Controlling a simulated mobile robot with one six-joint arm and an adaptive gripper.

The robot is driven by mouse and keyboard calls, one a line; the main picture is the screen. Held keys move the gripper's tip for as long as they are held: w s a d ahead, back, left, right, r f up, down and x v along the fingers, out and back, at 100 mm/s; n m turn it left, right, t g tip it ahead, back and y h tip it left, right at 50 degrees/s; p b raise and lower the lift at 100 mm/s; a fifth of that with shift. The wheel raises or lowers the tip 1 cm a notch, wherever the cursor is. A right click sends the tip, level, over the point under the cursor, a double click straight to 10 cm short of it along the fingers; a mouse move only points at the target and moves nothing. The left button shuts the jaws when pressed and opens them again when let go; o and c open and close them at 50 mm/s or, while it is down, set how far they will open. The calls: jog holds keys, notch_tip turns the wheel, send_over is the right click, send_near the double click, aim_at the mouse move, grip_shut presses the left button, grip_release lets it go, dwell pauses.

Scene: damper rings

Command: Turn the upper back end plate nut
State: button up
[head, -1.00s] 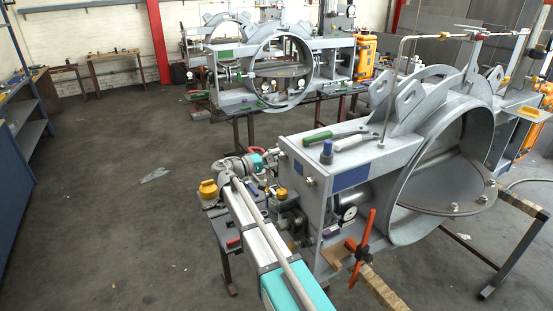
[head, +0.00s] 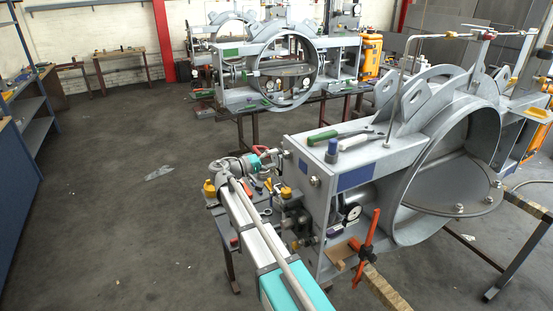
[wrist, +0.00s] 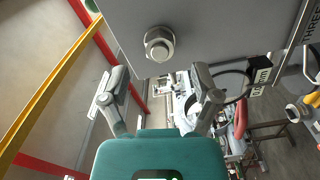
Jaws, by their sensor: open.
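The grey end plate (head: 304,200) of the near damper ring faces left in the head view. In the wrist view, a round-edged metal nut (wrist: 159,44) stands out from the grey plate (wrist: 215,30), near its lower edge. My gripper (wrist: 158,76) is open, its two fingers spread to the left and right below the nut. The fingers appear apart from the nut and hold nothing. In the head view my gripper (head: 272,157) is beside the upper back corner of the plate, and the nut there is hard to make out. Another nut (head: 315,181) shows at the upper front.
A green-handled tool (head: 323,136) and a blue-topped item (head: 331,151) lie on top of the frame. An orange clamp (head: 368,238) stands at the lower front. A cluttered small bench lies below my arm. Open floor (head: 120,210) lies to the left.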

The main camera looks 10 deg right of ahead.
jog(key=shift+v, duration=2)
